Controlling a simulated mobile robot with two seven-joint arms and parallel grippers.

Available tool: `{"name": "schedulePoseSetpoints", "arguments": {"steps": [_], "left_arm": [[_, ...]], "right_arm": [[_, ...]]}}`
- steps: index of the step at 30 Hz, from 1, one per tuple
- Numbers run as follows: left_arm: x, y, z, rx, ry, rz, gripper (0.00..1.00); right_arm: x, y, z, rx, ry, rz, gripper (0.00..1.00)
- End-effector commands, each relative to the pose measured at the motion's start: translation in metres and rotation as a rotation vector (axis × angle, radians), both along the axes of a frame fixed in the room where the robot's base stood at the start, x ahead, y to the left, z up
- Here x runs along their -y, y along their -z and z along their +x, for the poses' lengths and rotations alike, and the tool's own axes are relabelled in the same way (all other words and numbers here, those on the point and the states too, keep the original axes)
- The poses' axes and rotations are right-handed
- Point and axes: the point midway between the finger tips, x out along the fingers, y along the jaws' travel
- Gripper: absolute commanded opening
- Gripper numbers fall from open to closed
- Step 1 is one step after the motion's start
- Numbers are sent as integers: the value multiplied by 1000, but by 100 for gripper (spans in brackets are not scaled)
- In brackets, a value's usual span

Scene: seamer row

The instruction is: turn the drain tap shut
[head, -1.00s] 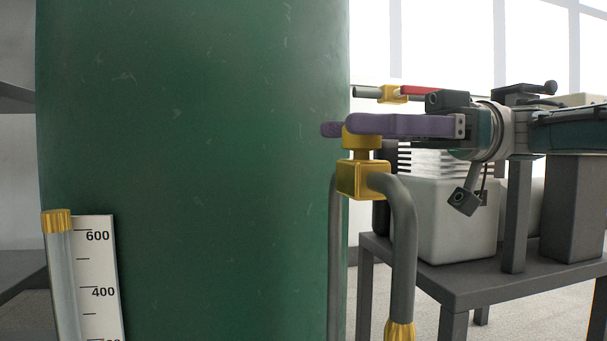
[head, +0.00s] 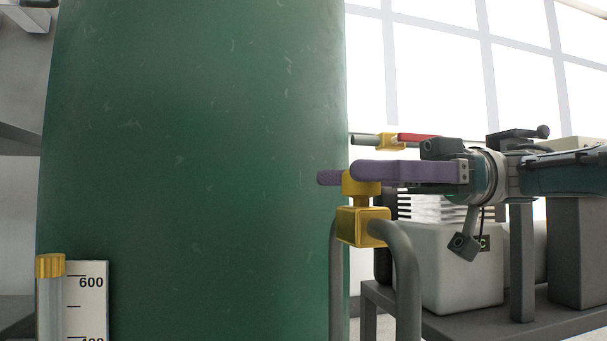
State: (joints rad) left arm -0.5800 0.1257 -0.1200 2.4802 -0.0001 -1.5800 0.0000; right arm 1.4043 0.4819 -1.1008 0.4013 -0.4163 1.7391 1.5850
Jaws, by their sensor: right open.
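The brass tap (head: 363,226) stands in front of the right edge of the green tank, with a grey pipe bending down from it. My right gripper (head: 343,176) comes in from the right at the tap's top. One smooth purple finger lies in front, and a textured purple tip shows farther left behind the brass top. The gripper is open, with the tap's top around or between its fingers; the front finger hides any lever, and contact cannot be told. My left gripper is not in view.
A green tank (head: 200,170) fills the left and middle. A sight gauge with a scale (head: 88,300) stands at lower left. Behind my gripper is a red-handled brass valve (head: 390,142). A grey table (head: 460,325) carries a white container (head: 450,285) at right.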

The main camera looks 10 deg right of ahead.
Motion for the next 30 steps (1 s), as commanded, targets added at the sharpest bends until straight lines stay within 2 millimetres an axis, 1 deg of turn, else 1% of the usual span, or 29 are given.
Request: {"name": "schedulePoseSetpoints", "arguments": {"steps": [4, 7, 11, 15, 21, 25, 27, 30], "left_arm": [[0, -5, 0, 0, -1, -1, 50], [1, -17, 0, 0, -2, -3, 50], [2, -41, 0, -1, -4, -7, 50], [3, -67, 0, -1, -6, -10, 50], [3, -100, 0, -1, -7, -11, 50], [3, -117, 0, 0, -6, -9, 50], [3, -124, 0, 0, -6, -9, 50], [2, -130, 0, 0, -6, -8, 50]], "right_arm": [[0, -7, 0, 1, 0, 1, 100], [0, -23, 0, 3, 1, 1, 100], [0, -55, 0, 4, 1, 1, 100], [0, -95, 0, 4, 1, 1, 100], [0, -148, 0, 3, 1, 1, 100], [0, -175, 0, 2, 0, 1, 100], [0, -186, 0, 1, -1, 1, 100], [0, -196, 0, 1, 0, 0, 100]]}}
